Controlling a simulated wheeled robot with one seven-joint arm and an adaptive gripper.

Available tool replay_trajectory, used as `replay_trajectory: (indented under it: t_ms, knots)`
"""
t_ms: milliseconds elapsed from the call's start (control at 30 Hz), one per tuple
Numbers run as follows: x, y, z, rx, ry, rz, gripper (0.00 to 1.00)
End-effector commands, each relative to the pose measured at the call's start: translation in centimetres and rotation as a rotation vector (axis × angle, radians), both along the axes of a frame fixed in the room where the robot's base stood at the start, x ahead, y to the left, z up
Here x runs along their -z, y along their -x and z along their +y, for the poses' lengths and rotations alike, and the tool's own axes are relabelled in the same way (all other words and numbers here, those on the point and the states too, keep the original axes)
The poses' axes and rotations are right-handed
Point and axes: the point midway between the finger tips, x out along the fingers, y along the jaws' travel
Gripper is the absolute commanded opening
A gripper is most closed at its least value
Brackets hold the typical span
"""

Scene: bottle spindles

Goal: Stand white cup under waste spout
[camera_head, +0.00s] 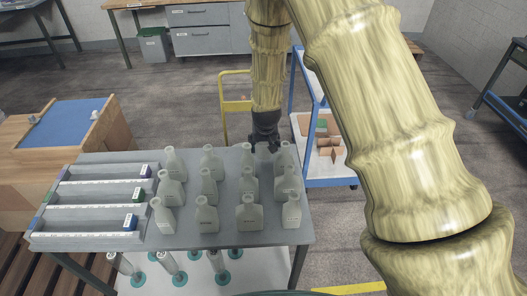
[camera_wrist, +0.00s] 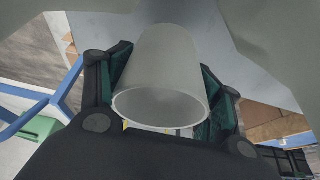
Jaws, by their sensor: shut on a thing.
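My gripper (camera_head: 265,143) points down over the far right part of the grey table (camera_head: 190,238), among pale grey bottles. In the wrist view my gripper (camera_wrist: 160,100) is shut on a pale, open-mouthed tube (camera_wrist: 165,75), which looks like a bottle's neck, with one dark finger on each side. Its lower part is hidden. Several flat, pale bottles (camera_head: 248,212) stand upright in rows on the table. I cannot make out a white cup or a waste spout in either view.
Long grey racks with coloured end labels (camera_head: 95,205) lie at the table's left. A blue-framed cart (camera_head: 330,182) stands behind right and a yellow trolley (camera_head: 235,106) behind. Neighbouring bottles crowd my gripper closely.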

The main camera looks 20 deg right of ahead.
Motion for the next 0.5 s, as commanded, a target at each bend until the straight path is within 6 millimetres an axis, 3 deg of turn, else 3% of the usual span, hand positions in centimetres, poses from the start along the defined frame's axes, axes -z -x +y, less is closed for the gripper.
replay_trajectory:
  t_ms: [300,500]
  knots:
    - [3.1,0.1,0.0,0.000,0.000,0.001,0.47]
    - [3.8,0.0,0.0,0.000,0.000,0.000,0.47]
